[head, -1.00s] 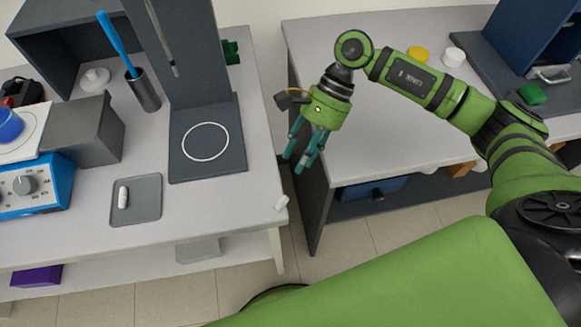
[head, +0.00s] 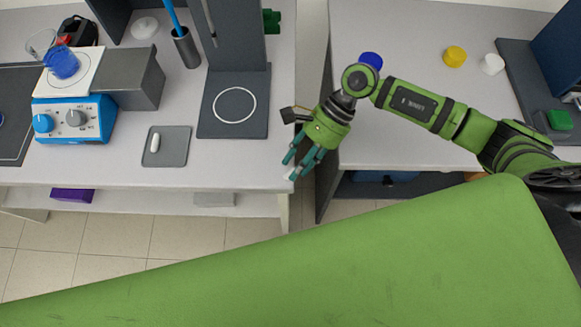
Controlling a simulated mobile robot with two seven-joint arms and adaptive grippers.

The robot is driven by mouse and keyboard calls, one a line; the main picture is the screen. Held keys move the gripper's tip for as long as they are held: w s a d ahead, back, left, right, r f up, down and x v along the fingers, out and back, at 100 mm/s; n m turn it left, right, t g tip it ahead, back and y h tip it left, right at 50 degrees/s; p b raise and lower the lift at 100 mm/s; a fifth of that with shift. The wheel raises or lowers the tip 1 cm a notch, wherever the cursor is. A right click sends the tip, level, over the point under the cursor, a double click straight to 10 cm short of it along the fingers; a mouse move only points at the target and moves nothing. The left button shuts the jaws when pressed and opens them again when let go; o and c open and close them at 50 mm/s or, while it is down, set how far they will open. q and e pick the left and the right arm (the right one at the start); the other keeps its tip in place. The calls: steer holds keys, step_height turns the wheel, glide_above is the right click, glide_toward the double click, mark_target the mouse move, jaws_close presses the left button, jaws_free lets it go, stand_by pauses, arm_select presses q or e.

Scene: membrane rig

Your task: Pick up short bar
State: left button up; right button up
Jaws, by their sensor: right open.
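A short white bar (head: 290,175) lies at the front right corner of the left bench, close to the edge. My right gripper (head: 296,168) is open, with its teal fingertips at this bar. The fingers hide part of it, and I cannot tell whether they touch it. A longer white bar (head: 155,143) lies in a small grey tray (head: 178,151) on the left bench, well to the left of the gripper. My left gripper is not in view.
A dark stand (head: 234,126) with a white ring mark stands left of the gripper. A blue hotplate (head: 76,119) with a beaker (head: 62,62) is further left. A gap with floor separates the left bench (head: 225,176) from the right bench (head: 420,55).

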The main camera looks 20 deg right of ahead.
steer(key=c, duration=0.8)
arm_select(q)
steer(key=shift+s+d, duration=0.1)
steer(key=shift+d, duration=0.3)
arm_select(e)
steer(key=shift+c, duration=0.2)
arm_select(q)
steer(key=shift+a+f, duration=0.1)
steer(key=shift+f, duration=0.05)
arm_select(e)
steer(key=shift+r, duration=0.1)
